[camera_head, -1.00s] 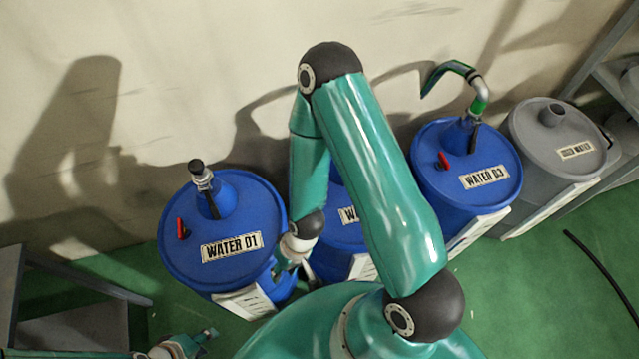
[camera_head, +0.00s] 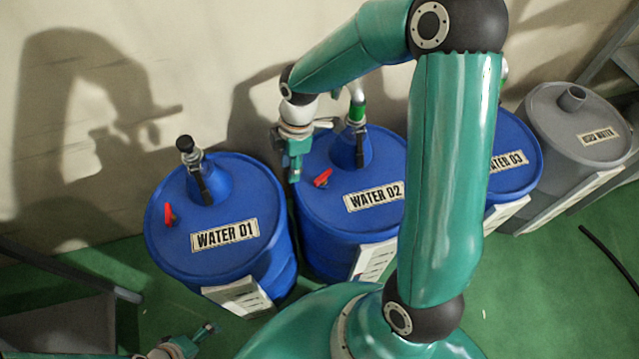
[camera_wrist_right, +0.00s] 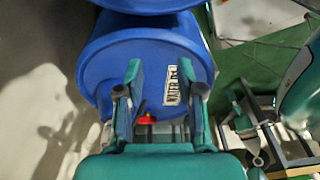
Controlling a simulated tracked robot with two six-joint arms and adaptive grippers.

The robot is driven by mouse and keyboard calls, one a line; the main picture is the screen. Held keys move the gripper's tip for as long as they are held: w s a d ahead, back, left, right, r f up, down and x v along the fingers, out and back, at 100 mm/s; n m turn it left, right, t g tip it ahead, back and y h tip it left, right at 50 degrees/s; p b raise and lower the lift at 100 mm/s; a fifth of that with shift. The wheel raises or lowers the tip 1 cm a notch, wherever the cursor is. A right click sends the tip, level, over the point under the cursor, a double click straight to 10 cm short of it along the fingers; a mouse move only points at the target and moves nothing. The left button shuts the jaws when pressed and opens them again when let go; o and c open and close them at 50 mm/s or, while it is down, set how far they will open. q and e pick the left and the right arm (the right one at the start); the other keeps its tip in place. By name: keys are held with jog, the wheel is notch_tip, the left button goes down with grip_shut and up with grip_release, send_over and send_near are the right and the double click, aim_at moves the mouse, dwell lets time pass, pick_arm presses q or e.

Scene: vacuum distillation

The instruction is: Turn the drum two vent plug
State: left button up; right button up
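The blue drum two (camera_head: 330,226), labelled WATER 02, stands in the middle of the row in the head view. Its red vent plug (camera_head: 322,178) sits on the left part of the lid, beside the neck. My right gripper (camera_head: 294,176) points down just left of the plug, over the drum's left edge, apart from the plug. In the right wrist view its fingers (camera_wrist_right: 160,75) are spread, with a blue drum (camera_wrist_right: 112,50) beyond them. A red plug (camera_wrist_right: 148,118) shows between the fingers, and one finger partly covers the label. My left gripper (camera_head: 188,346) is low at the left; its fingers are too small to read.
Drum WATER 01 (camera_head: 265,200) stands close on the left. Drum WATER 03 (camera_head: 515,170), partly behind my right arm, and a grey drum (camera_head: 560,115) stand on the right. A hose fitting (camera_head: 357,108) rises from drum two's neck. A wall is close behind.

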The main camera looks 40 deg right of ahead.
aim_at(322, 175)
jog(key=s+d+r+n+h+b, duration=0.25)
jog(key=d+r+n, duration=0.25)
jog(key=d+r, duration=0.25)
pick_arm(q)
notch_tip(322, 175, down, 7)
jog(key=b, duration=0.3)
jog(key=shift+f, duration=0.15)
pick_arm(e)
jog(key=shift+y, duration=0.25)
jog(key=f, duration=1.7)
jog(key=shift+w+d, duration=0.15)
jog(key=shift+w, duration=0.05)
jog(key=shift+r, duration=0.1)
grip_shut()
jog(key=shift+a, duration=0.3)
pick_arm(q)
jog(key=shift+b, duration=0.3)
pick_arm(e)
jog(key=shift+d+m, duration=0.25)
jog(key=shift+m, duration=0.05)
